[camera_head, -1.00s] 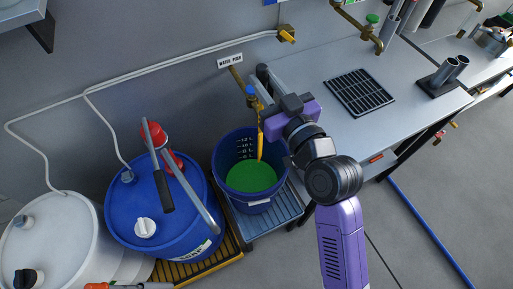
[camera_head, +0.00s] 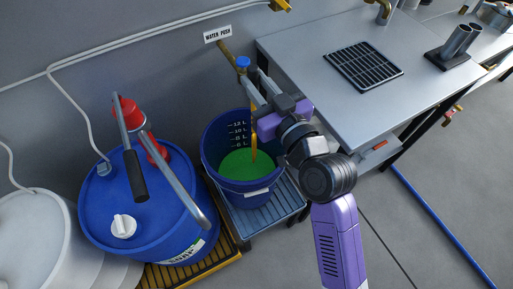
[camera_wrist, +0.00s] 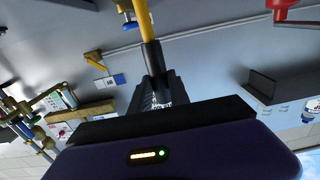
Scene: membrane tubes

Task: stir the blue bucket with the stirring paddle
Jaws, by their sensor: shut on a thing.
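The blue bucket (camera_head: 208,152) stands upright at the middle of the head view, with bright green liquid (camera_head: 236,166) inside and white volume marks on its inner wall. My gripper (camera_head: 259,110) is at the bucket's far right rim, shut on the yellow stirring paddle (camera_head: 253,143). The paddle hangs steeply down inside the bucket. Its lower end overlaps the green liquid; how deep it reaches cannot be told. In the wrist view the yellow shaft (camera_wrist: 144,24) runs out from between my dark fingers (camera_wrist: 153,75).
The bucket stands on a grey slatted stand (camera_head: 279,207). A blue drum (camera_head: 95,210) with a red hand pump (camera_head: 127,110) is to its left, near a white drum (camera_head: 30,235). A steel table (camera_head: 310,40) with a black drain grate (camera_head: 364,66) is to the right.

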